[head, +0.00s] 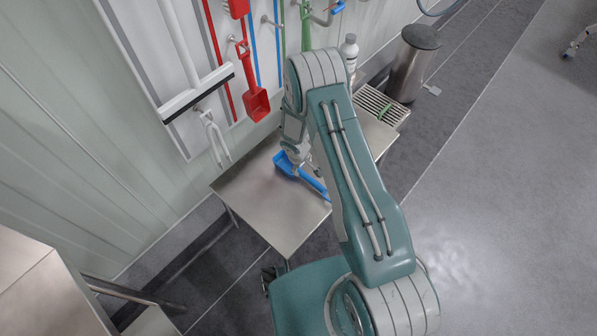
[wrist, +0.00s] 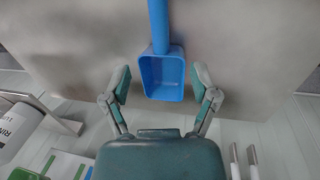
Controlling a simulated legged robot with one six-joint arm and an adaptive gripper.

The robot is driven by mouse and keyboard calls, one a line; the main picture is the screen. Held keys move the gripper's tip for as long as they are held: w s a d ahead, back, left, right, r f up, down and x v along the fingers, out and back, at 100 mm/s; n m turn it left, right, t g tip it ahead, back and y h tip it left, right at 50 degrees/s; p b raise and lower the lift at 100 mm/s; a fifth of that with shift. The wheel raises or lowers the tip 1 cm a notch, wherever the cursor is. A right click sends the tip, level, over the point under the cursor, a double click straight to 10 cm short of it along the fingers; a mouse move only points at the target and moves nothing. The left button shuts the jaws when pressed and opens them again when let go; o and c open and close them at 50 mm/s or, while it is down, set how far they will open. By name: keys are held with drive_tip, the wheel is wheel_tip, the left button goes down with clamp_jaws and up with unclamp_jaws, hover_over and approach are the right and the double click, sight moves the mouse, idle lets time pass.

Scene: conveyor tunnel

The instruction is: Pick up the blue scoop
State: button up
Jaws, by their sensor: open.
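The blue scoop (head: 312,181) lies on the steel table (head: 244,200) in the head view, partly hidden by my arm. In the wrist view the blue scoop (wrist: 162,76) shows its rectangular bowl, with the handle running to the top edge. My gripper (wrist: 162,84) is open, with one finger on each side of the bowl and gaps between. Nothing is held. In the head view my gripper (head: 297,158) is by the scoop's bowl end and small, its fingers hard to make out.
A red scoop (head: 256,104), a white squeegee (head: 196,92) and other tools hang on the wall behind the table. A white bottle (head: 349,50) and a slotted tray (head: 381,106) are at the right end, near a steel bin (head: 412,64). The table's left part is clear.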

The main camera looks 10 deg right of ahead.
sight(305, 175)
drive_tip(key=f, duration=0.3)
drive_tip(key=w+d+f, duration=0.1)
drive_tip(key=f, duration=0.6)
drive_tip(key=shift+w+d+f, duration=0.2)
drive_tip(key=shift+d+f, duration=0.1)
drive_tip(key=shift+f, duration=0.05)
clamp_jaws()
